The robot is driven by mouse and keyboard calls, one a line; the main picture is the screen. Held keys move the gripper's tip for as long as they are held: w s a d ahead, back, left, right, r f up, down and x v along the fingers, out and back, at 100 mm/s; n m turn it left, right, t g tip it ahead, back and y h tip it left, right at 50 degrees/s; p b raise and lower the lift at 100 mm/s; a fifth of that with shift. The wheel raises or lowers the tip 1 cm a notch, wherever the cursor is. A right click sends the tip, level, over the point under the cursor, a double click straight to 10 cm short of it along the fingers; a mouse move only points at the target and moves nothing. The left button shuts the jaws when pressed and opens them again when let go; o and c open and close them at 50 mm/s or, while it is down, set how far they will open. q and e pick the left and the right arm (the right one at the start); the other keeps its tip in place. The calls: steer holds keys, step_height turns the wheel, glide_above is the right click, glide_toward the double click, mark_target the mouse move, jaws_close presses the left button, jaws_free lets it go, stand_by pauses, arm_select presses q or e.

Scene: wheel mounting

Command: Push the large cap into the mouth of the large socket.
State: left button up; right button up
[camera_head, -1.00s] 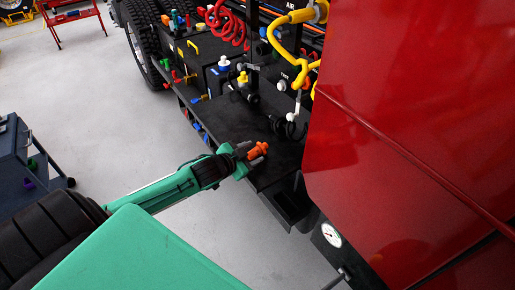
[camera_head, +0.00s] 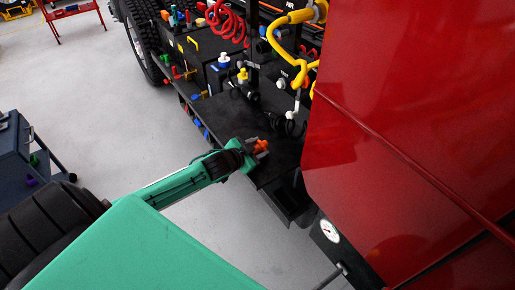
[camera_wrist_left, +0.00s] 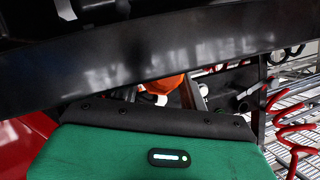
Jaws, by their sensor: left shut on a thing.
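My left gripper (camera_head: 259,147) is shut on an orange cap-like piece (camera_head: 263,146), above the near part of the black deck behind the red cab. I take this piece to be the large cap. In the left wrist view the orange piece (camera_wrist_left: 163,86) is mostly hidden behind a dark bar and my green gripper body. Black round fittings (camera_head: 284,126) stand on the deck beyond the gripper, apart from the orange piece. I cannot tell which of them, if any, is the large socket. My right gripper is not in view.
The red cab panel (camera_head: 410,130) stands close on the right. Yellow hose (camera_head: 301,70) and red coiled hose (camera_head: 226,22) hang at the back. Several coloured caps and fittings line the deck's left side. A dark cart (camera_head: 22,150) stands at the left on open grey floor.

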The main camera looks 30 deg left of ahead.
mark_target(258, 147)
arm_select(q)
step_height(258, 147, up, 20)
steer(key=b, duration=0.5)
steer(key=shift+b, duration=0.4)
steer(key=shift+o, duration=1.1)
steer(key=c, duration=0.3)
steer(key=shift+c, duration=0.3)
